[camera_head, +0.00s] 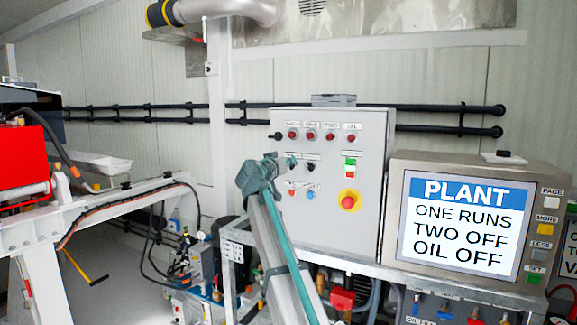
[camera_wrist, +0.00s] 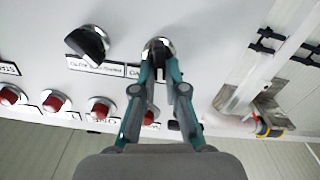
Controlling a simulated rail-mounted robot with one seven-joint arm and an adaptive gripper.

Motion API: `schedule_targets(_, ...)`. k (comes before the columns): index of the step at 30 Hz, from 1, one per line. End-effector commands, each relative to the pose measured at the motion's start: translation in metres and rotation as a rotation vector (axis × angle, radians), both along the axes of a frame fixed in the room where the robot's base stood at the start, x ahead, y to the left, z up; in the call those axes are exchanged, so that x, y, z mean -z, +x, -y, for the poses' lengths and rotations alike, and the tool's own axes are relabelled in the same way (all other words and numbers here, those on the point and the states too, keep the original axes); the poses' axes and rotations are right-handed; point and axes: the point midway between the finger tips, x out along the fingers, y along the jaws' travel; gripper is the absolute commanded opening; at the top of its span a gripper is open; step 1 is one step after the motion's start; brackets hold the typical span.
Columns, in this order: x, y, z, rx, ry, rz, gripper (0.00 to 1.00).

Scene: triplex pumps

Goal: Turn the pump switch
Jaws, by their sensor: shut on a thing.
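A grey control panel (camera_head: 375,130) stands at the middle of the head view. My gripper (camera_head: 289,162) is at its left part, below the row of red lamps. In the wrist view my gripper (camera_wrist: 158,60) has its teal fingers closed together on a panel switch with a chrome ring (camera_wrist: 157,43). The fingers hide most of this switch, so its angle cannot be told. Beside it, a second black switch (camera_wrist: 88,42) is free and turned at a slant; it also shows in the head view (camera_head: 310,166).
Red lamps (camera_wrist: 55,101) sit in a row near the gripped switch. A red emergency button on yellow (camera_head: 349,201) and green-and-red buttons (camera_head: 350,168) are to the right. A screen (camera_head: 460,220) reads PLANT, ONE RUNS, TWO OFF, OIL OFF.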

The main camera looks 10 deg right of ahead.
Motion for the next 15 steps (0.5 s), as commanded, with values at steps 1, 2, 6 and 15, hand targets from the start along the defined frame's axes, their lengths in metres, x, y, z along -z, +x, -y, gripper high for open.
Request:
schedule_targets(1, 0.0016, 0.0009, -0.0006, 0.000, -0.032, -0.024, 0.00)
schedule_targets(2, 0.0018, 0.0011, -0.0008, 0.000, -0.053, -0.040, 0.00)
schedule_targets(6, 0.0019, 0.0019, -0.0020, 0.000, -0.150, -0.112, 0.00)
schedule_targets(15, 0.0027, 0.0032, -0.0039, 0.000, -0.326, -0.244, 0.00)
